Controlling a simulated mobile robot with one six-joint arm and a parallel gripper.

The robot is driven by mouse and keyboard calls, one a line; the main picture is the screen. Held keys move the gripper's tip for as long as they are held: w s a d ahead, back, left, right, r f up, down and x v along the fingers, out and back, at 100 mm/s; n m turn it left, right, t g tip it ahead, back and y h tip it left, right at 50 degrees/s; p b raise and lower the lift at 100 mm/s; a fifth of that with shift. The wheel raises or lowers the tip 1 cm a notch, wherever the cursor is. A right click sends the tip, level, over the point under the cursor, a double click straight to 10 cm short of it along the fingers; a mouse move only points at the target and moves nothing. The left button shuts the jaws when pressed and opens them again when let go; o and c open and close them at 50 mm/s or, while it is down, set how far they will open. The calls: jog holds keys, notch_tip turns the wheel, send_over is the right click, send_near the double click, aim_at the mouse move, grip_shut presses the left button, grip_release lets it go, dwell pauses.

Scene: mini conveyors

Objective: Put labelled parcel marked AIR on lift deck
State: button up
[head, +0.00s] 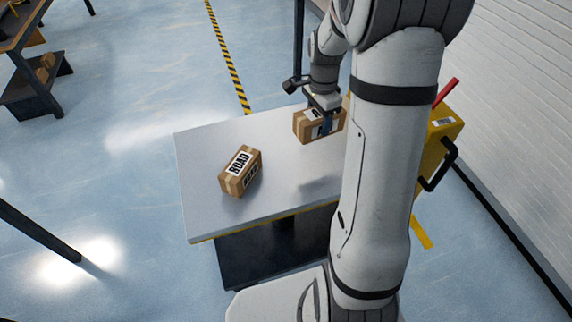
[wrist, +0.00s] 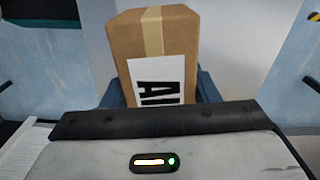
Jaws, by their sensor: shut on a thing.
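The parcel marked AIR (wrist: 155,50) is a brown box with tape and a white label, partly hidden by the gripper body in the wrist view. In the head view the same parcel (head: 305,127) is at the back right of the lift deck (head: 205,190), a pale flat top. My gripper (head: 325,122) is shut on it from above. Blue finger parts (wrist: 208,88) show beside the box. I cannot tell whether the parcel touches the deck or hangs just above it. My arm hides the deck's right part.
A second parcel marked ROAD (head: 240,171) lies on the deck, left of the held one and nearer. A yellow unit with a black handle (head: 445,135) stands right of the deck. A dark shelf with boxes (head: 38,80) is at the far left. The deck's front left is bare.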

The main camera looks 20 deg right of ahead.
jog(key=shift+s+d+f+m+b, duration=0.25)
jog(key=shift+d+f+m+b, duration=0.25)
jog(key=shift+f+m+b, duration=0.15)
jog(key=shift+d+f, duration=0.1)
jog(key=shift+f, duration=0.15)
jog(key=b, duration=0.2)
send_over(318, 157)
notch_tip(318, 157, down, 9)
jog(key=shift+s+f, duration=0.1)
jog(key=o, duration=1.2)
jog(key=shift+f, duration=0.1)
